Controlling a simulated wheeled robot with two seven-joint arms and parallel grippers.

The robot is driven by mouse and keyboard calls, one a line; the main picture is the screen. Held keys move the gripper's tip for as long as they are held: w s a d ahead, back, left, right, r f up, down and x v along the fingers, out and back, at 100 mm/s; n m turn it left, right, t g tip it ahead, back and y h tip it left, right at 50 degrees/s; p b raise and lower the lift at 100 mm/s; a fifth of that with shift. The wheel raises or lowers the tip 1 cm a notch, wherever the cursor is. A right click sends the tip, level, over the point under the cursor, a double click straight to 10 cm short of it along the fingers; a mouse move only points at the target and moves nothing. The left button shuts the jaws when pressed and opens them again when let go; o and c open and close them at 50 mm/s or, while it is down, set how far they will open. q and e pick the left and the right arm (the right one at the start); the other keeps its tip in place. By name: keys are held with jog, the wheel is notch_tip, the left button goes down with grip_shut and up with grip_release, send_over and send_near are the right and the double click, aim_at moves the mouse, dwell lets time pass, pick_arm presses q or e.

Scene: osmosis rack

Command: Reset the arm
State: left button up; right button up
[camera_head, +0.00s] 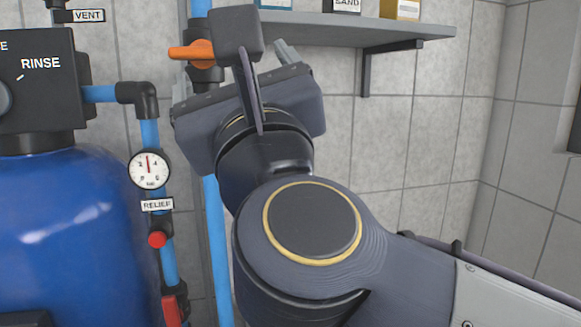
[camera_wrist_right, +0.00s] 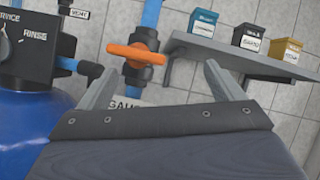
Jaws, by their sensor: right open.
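My right arm reaches in from the right in the head view, and its gripper (camera_head: 236,68) is raised in front of the pipes. In the right wrist view the two grey fingers of this gripper (camera_wrist_right: 161,82) stand wide apart with nothing between their tips. An orange valve handle (camera_head: 190,52) sits on the blue vertical pipe, just left of the gripper. In the right wrist view the handle (camera_wrist_right: 133,56) lies crosswise beyond the fingers, and the gap to it cannot be judged. My left gripper is not in view.
A blue tank (camera_head: 65,235) with a black control head (camera_head: 35,85) stands at the left. A pressure gauge (camera_head: 149,169) and a red relief knob (camera_head: 157,239) are on the pipework. A grey shelf (camera_head: 350,30) with several boxes is behind the gripper.

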jog(key=w+d+f+n+g+y, duration=0.1)
jog(key=d+f+n+g, duration=0.3)
jog(key=d+f+n, duration=0.55)
jog(key=w+d+f+n+g, duration=0.2)
jog(key=d+f+n+g, duration=0.3)
jog(key=f+n, duration=0.8)
jog(key=s+d+f+n+g+h, duration=0.1)
jog(key=s+d+f, duration=0.3)
jog(key=f, duration=0.5)
jog(key=s+d+f+n+g+h, duration=0.1)
jog(key=s+d+f+g, duration=0.3)
jog(key=f, duration=0.5)
jog(key=s+d+f+n+g+h, duration=0.1)
jog(key=s+d+f, duration=0.4)
jog(key=f, duration=0.5)
jog(key=s+g+h, duration=0.1)
jog(key=s+h, duration=0.1)
jog(key=shift+s+n+h, duration=0.25)
jog(key=shift+n+h, duration=0.05)
jog(key=shift+n, duration=0.05)
